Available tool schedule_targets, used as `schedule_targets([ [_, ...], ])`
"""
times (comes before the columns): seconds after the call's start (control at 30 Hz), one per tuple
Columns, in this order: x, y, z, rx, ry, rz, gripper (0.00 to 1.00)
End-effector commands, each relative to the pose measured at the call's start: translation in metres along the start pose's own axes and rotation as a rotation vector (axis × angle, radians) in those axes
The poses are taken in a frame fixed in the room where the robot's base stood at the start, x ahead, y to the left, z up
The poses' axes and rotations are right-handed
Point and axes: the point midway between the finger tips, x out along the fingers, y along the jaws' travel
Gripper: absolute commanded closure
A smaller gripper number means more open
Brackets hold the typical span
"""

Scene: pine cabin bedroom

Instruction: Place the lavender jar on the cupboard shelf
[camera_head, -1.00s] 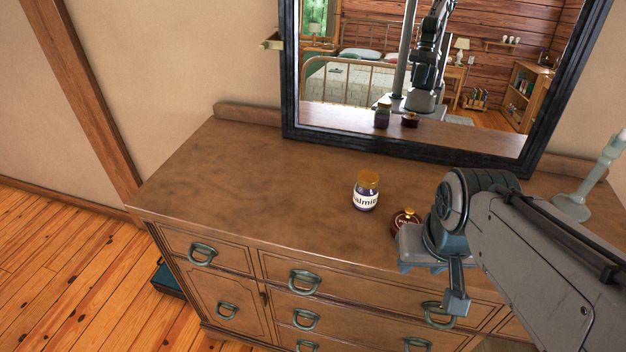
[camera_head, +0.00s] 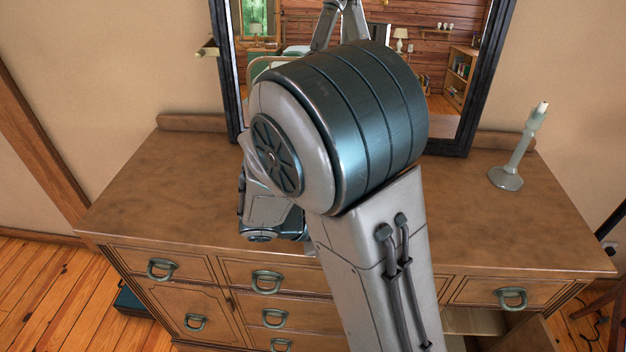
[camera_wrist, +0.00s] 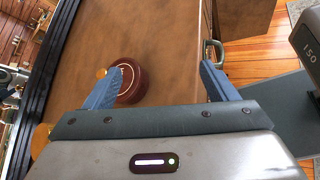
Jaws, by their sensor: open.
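The lavender jar, with a gold lid and purple contents in the earlier head view, is hidden behind my arm in the head view now. In the wrist view a gold rounded shape (camera_wrist: 40,140) at the lower left may be its lid, mostly covered by my gripper's body. My gripper (camera_wrist: 163,69) is open, with nothing between its fingers, above the dresser top. A dark red round pot (camera_wrist: 131,82) with a gold knob lies beside and beyond the left finger. At the dresser's lower right, an open cupboard compartment (camera_head: 475,321) shows a pale shelf.
The wooden dresser (camera_head: 150,185) has clear top space at left. A pale green candlestick (camera_head: 512,165) stands at its right. The black-framed mirror (camera_head: 226,70) rises behind. An open cupboard door (camera_head: 550,335) juts out at lower right.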

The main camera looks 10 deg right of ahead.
Motion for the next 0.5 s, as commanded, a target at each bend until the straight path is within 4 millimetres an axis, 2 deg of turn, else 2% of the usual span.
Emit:
schedule_targets([
  [0.1,-0.013,0.023,-0.028,-0.199,-0.119,0.207,0.21],
  [0.23,-0.034,0.044,-0.061,-0.381,-0.236,0.432,0.21],
  [0.4,-0.060,0.059,-0.096,-0.534,-0.339,0.650,0.21],
  [0.5,-0.069,0.061,-0.108,-0.577,-0.369,0.717,0.21],
])
